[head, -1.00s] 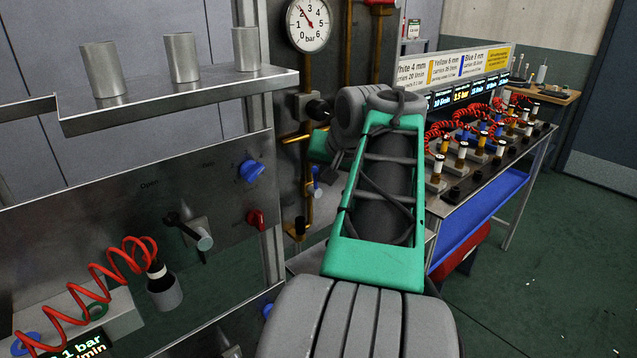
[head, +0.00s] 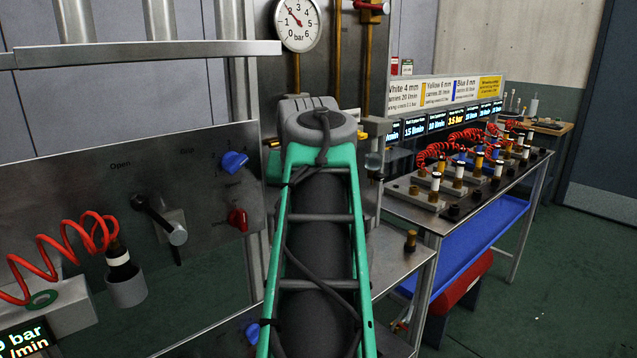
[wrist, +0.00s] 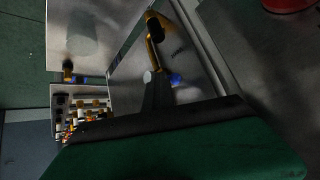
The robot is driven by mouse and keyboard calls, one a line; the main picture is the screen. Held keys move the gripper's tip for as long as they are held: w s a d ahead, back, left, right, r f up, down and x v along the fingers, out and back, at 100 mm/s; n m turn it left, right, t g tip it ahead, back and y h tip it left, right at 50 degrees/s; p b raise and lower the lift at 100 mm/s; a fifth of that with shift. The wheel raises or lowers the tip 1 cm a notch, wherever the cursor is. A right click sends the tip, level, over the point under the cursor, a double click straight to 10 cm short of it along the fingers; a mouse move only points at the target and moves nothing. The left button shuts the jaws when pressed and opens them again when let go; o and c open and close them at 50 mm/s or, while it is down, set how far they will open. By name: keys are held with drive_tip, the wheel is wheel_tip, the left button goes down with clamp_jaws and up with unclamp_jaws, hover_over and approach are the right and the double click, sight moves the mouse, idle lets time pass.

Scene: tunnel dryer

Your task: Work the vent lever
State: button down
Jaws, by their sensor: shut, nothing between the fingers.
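A lever (head: 158,218) with a black arm and a grey round end sits on the steel panel (head: 75,180) at left in the head view. It slants down to the right from its pivot, below a label reading "Open"; a second label to the right is too small to read. No label naming it as the vent lever is legible. My gripper is hidden behind my green-framed arm in the head view. In the wrist view my gripper (wrist: 155,92) shows as dark, closed fingers above a dark green and black part, with nothing visible between them. It is not seen touching the lever.
A blue knob (head: 234,162) and red knob (head: 238,219) are right of the lever. A red coiled hose (head: 62,258) ends at a grey cup (head: 127,289). A pressure gauge (head: 298,24) stands above my arm. A bench (head: 400,210) with several fittings is at right; floor beyond is clear.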

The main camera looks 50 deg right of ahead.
drive_tip(key=shift+w+a+f, duration=0.1)
drive_tip(key=shift+a+f, duration=0.1)
drive_tip(key=shift+a, duration=0.05)
idle(0.3)
drive_tip(key=shift+d, duration=0.1)
drive_tip(key=shift+d+f, duration=0.15)
drive_tip(key=shift+d, duration=0.55)
drive_tip(key=p+v, duration=0.2)
drive_tip(key=v, duration=0.6)
drive_tip(key=shift+f, duration=0.1)
